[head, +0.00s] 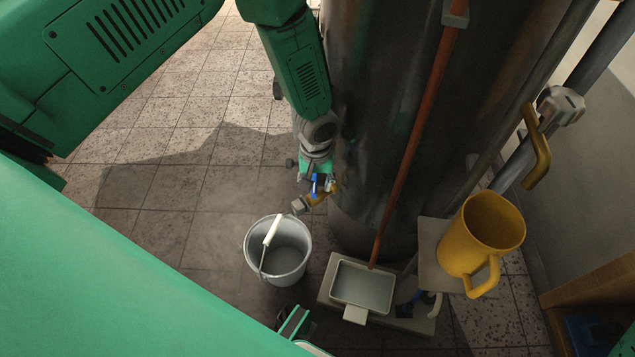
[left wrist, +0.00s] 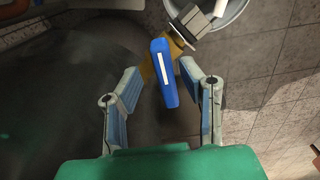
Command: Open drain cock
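The drain cock is a brass fitting (head: 318,198) low on the big dark cylindrical tub (head: 375,130), with a grey spout end above the bucket. Its blue lever (left wrist: 163,72), with a white stripe, shows in the left wrist view and as a small blue piece in the head view (head: 315,184). My left gripper (left wrist: 160,76) is open, with one finger on each side of the lever and what looks like a gap at each. In the head view my left gripper (head: 318,172) is small and partly hides the cock.
A grey bucket (head: 287,268) stands on the tiled floor below the spout. A long red-handled dustpan (head: 362,285) leans against the tub. A yellow mug (head: 470,236) sits on a small shelf at right. The tiled floor at left is clear.

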